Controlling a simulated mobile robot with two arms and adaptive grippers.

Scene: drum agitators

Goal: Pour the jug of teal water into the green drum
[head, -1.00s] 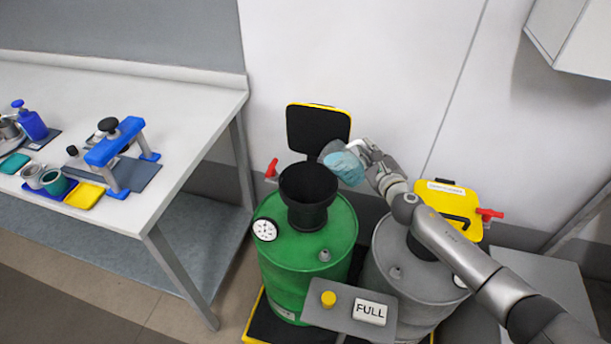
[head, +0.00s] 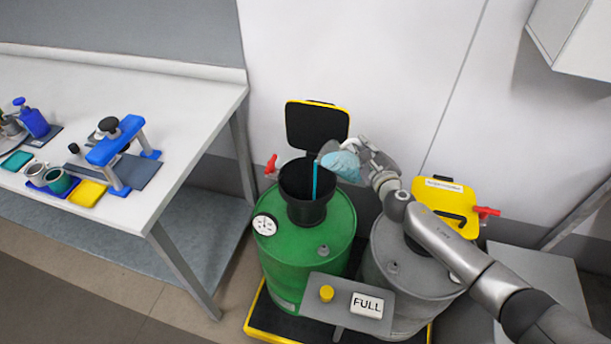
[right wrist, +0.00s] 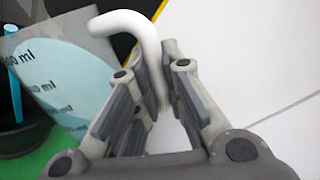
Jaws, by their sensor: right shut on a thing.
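The jug (head: 340,162) of teal water is tilted to the left above the green drum (head: 307,250). A thin teal stream (head: 315,180) falls from its lip into the black funnel (head: 306,207) on the drum's top. My right gripper (head: 372,160) is shut on the jug's handle. In the right wrist view the white handle (right wrist: 135,25) passes between the fingers of my right gripper (right wrist: 160,100), and the clear jug wall (right wrist: 65,70) shows ml marks and teal water. The funnel's yellow-edged black lid (head: 317,126) stands open behind. My left gripper is not in view.
A grey drum (head: 395,265) with a yellow lid (head: 444,205) stands close on the right, under my right arm. A panel with a yellow button and a FULL sign (head: 367,306) is in front. A bench (head: 185,125) with tools is at left.

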